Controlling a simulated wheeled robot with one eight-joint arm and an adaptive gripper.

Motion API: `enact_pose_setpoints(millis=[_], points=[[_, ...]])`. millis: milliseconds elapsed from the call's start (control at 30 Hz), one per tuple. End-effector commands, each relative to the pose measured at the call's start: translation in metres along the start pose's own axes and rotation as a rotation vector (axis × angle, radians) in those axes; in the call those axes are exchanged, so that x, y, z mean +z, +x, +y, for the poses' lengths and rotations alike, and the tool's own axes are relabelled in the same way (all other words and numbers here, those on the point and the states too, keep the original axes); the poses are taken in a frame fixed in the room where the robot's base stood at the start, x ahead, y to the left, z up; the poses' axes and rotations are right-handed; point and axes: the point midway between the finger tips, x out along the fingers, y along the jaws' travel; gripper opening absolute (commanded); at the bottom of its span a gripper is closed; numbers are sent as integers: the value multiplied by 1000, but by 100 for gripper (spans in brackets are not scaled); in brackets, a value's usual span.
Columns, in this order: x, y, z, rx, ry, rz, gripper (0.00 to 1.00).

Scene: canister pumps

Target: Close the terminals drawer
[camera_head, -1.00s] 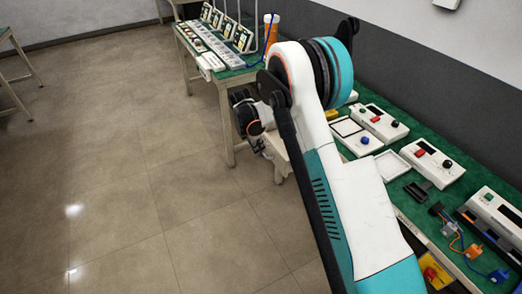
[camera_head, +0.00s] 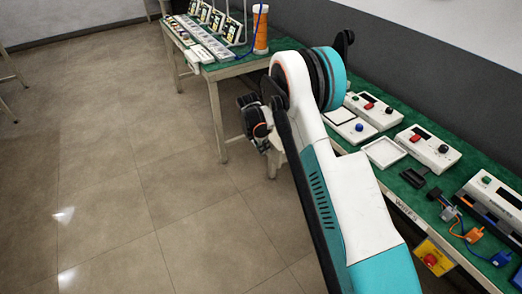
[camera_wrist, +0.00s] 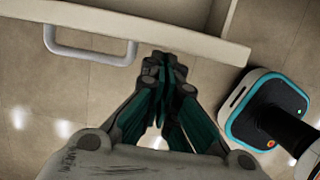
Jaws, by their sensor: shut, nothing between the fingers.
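A pale drawer front (camera_wrist: 200,35) crosses the top of the wrist view, with a grey bar handle (camera_wrist: 90,48) at its left. Part of the drawer's inside shows above the front edge, so it stands at least partly open. Its label is not in view, so I cannot tell whether it is the terminals drawer. My gripper (camera_wrist: 163,62) is shut and empty, right of the handle, with its tips close to the drawer front; contact cannot be told. In the head view a pale piece, probably the drawer (camera_head: 275,145), shows beside my wrist, mostly hidden by my arm.
The green-topped bench (camera_head: 415,195) along the right wall carries white meter-like boxes (camera_head: 428,148), a white tray (camera_head: 384,152) and wired connectors (camera_head: 465,230). A yellow box with a red button (camera_head: 432,258) is on its front. A second bench (camera_head: 232,76) stands farther back. The floor (camera_head: 140,200) at left is clear.

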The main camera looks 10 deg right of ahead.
Motion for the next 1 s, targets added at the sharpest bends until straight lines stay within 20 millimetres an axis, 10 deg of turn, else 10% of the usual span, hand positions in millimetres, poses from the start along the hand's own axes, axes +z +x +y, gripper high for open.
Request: enact_pose_setpoints(millis=[367,1000], points=[[25,6,0,0,3,-1,0],[174,44,0,0,2,-1,0]])
